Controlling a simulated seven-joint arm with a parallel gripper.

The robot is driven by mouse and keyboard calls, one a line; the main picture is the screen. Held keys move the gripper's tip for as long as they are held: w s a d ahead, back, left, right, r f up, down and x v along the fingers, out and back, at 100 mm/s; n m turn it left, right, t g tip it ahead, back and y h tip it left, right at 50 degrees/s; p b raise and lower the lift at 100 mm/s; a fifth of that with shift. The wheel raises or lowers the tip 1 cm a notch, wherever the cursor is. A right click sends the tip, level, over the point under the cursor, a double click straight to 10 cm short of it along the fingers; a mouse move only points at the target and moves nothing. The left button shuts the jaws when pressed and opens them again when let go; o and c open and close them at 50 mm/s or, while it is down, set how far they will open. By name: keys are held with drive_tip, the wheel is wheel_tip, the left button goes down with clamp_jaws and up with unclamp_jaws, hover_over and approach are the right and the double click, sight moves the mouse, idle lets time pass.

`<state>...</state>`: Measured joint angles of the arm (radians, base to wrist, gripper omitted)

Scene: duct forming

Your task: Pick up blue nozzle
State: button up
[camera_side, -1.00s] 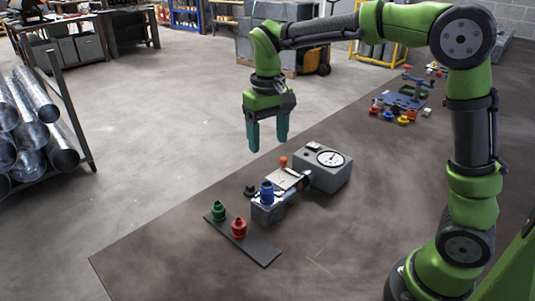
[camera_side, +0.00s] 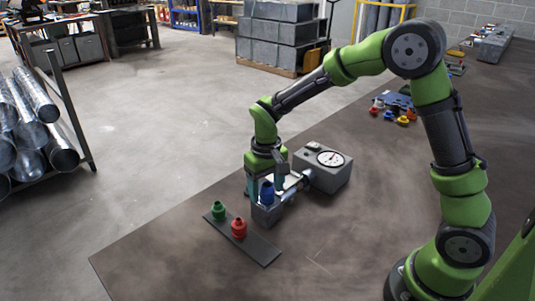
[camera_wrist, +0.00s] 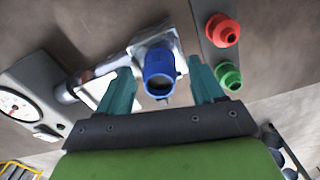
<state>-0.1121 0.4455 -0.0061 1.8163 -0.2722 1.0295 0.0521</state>
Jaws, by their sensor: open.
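The blue nozzle (camera_side: 267,192) stands upright on a small grey block (camera_side: 268,213) at the end of the gauge device. In the wrist view the blue nozzle (camera_wrist: 159,73) lies between the two teal fingers, with a gap on each side. My gripper (camera_side: 264,188) is open and lowered around the nozzle. The same gripper (camera_wrist: 160,88) shows in the wrist view with its fingers spread. Part of the nozzle and block is hidden by the near finger in the side view.
A dark strip (camera_side: 260,250) holds a green nozzle (camera_side: 219,210) and a red nozzle (camera_side: 239,228) close by. A grey box with a dial (camera_side: 324,168) stands behind. Several small coloured parts (camera_side: 395,110) lie farther back. The table front is clear.

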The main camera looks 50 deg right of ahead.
drive_tip(key=shift+f, duration=0.2)
drive_tip(key=c, duration=1.1)
